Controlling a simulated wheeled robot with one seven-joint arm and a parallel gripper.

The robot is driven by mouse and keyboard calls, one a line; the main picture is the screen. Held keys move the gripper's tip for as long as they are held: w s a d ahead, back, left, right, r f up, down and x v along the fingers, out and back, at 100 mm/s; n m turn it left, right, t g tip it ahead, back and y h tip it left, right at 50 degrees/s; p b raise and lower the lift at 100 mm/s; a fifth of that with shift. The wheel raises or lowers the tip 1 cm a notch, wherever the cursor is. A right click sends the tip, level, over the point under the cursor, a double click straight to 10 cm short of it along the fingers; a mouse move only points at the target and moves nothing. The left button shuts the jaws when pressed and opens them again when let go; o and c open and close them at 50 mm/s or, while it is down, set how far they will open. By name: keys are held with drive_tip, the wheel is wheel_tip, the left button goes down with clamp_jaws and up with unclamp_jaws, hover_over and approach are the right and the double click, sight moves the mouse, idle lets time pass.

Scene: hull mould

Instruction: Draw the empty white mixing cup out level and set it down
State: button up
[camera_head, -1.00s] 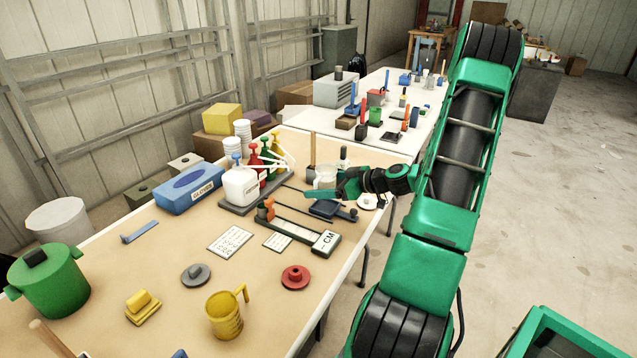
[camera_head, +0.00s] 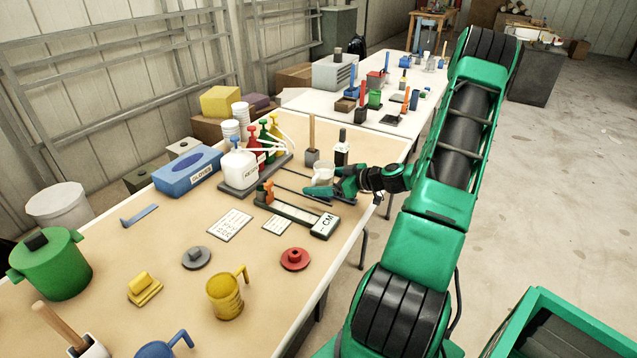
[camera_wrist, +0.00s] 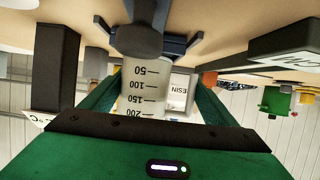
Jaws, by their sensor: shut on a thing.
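The white mixing cup (camera_head: 322,175) is at the tips of my green gripper (camera_head: 337,188), near the right edge of the bench. In the wrist view the pale cup (camera_wrist: 142,88) shows printed marks from 50 to 200. It sits between the two green fingers of my gripper (camera_wrist: 150,95), which is shut on it. A dark blue stand (camera_wrist: 183,42) with a dark grey round part (camera_wrist: 137,40) lies just past the cup's end. I cannot tell whether the cup touches it. The cup's inside is hidden.
Pump bottles stand on a grey tray (camera_head: 238,196) left of the cup. A dark bottle (camera_head: 341,150) and a block with an upright handle (camera_head: 312,156) stand close behind. The CM-marked device (camera_head: 302,216) lies in front. Bare bench (camera_head: 255,262) shows further forward.

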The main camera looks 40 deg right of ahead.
drive_tip(key=shift+f, duration=0.25)
drive_tip(key=o, duration=1.1)
drive_tip(key=v, duration=1)
drive_tip(key=shift+s+d, duration=0.2)
drive_tip(key=shift+s, duration=0.1)
